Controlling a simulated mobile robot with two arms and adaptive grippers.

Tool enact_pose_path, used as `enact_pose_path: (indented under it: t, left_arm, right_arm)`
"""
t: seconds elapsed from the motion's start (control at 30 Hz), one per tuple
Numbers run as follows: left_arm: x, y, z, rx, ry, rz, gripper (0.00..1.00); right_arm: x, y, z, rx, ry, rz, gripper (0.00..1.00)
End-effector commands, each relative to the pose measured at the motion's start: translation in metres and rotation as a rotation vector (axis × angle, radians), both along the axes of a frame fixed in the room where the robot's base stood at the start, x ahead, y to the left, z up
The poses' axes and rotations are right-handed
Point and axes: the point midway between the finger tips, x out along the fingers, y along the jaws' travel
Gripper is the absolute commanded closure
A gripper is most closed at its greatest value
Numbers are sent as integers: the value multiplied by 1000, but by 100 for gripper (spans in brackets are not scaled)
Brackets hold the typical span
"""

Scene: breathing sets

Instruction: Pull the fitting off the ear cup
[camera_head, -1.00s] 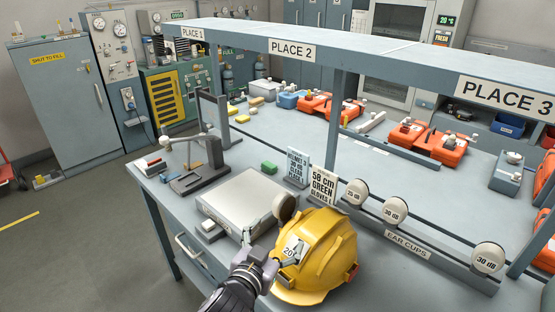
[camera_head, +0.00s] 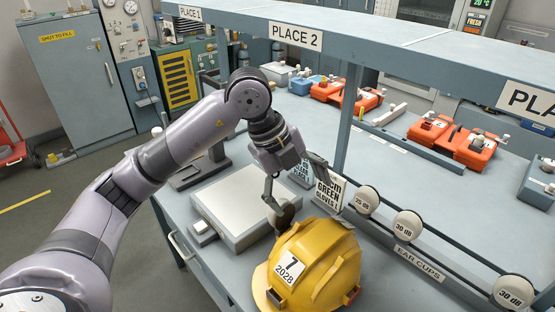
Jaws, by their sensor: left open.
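The yellow helmet (camera_head: 320,262) sits on the bench with a "7 2028" label (camera_head: 289,269) on its near side. A dark, round ear cup (camera_head: 284,216) shows at the helmet's far left side. My left gripper (camera_head: 299,194) is open above the helmet, pointing down. Its left finger overlaps the ear cup in the picture; I cannot tell whether they touch. Its right finger is near the "GREEN" sign (camera_head: 329,190). I cannot make out a separate fitting on the ear cup. My right gripper is not in view.
Several white ear cups, including one marked 25 dB (camera_head: 367,200), line the rail marked EAR CUPS (camera_head: 419,263). A flat grey unit (camera_head: 238,207) lies left of the helmet. The shelf post (camera_head: 346,125) stands behind. Orange cases (camera_head: 455,140) are farther back.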

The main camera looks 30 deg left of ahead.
Motion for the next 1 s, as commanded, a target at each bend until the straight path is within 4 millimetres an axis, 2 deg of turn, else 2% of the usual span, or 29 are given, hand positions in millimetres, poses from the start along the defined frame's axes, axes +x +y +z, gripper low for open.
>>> enact_pose_path:
  t: [0.03, 0.1, 0.23, 0.37, 0.47, 1.0]
  left_arm:
    - [4, 23, 6, 78, 4, 70, 18]
    - [5, 47, 11, 155, 16, 150, 18]
    - [5, 70, 16, 229, 28, 231, 18]
    - [6, 74, 8, 243, 34, 248, 18]
    - [9, 72, -7, 242, 36, 245, 18]
    - [30, 63, -110, 240, 36, 242, 18]
  right_arm:
    - [0, 0, 0, 0, 0, 0, 60]
    - [1, 0, 0, 0, -1, 0, 60]
    - [1, 0, 0, 0, -1, 0, 60]
    - [-1, 0, 2, 0, 1, 0, 60]
    - [-3, -1, 5, -2, 4, 0, 60]
    - [-3, -5, 26, -6, 4, -1, 60]
